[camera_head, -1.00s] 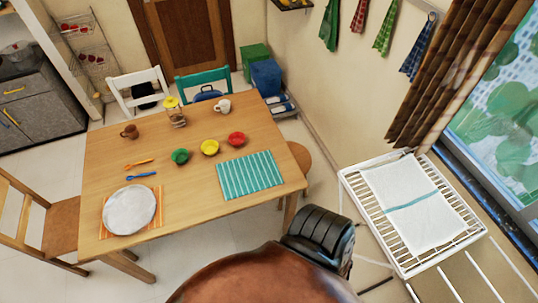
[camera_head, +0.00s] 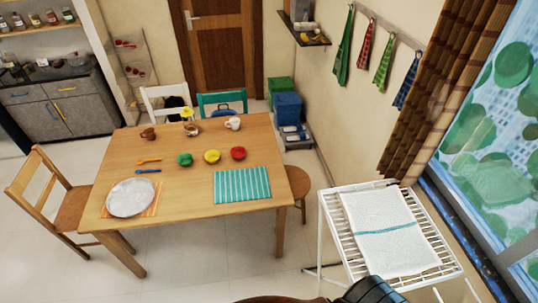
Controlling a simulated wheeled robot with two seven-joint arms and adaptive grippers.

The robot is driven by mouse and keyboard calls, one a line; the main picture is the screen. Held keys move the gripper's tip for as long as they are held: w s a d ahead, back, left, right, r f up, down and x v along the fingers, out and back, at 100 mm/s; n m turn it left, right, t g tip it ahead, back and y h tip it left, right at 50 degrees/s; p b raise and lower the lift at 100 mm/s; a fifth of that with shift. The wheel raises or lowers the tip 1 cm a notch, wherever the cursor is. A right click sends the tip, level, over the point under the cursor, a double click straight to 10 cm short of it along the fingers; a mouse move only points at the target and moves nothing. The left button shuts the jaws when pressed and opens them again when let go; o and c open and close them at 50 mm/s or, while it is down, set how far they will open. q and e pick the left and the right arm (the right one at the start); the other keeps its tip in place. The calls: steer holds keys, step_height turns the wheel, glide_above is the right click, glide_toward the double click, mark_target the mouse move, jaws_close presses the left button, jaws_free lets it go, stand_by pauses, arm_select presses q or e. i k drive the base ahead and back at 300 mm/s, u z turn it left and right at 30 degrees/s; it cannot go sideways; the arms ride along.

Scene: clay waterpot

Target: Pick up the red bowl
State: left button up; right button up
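The red bowl (camera_head: 238,153) stands on the wooden table (camera_head: 190,208), at the right end of a row with a yellow bowl (camera_head: 212,157) and a green bowl (camera_head: 185,160). The bowls look small and apart from each other. Nothing touches the red bowl. Neither of my grippers can be made out in this view. A black ribbed shape (camera_head: 372,291) and a brown rounded shape show at the bottom edge, mostly cut off.
A striped teal mat (camera_head: 242,186) lies just in front of the red bowl. A white plate (camera_head: 130,198), a white mug (camera_head: 232,124), a brown cup (camera_head: 148,134) and a jar (camera_head: 191,129) are also on the table. A drying rack (camera_head: 447,270) stands at right; bare floor is in front.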

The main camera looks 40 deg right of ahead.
mark_target(238, 152)
steer(key=z, duration=0.3)
steer(key=i, duration=1.65)
steer(key=z, duration=0.2)
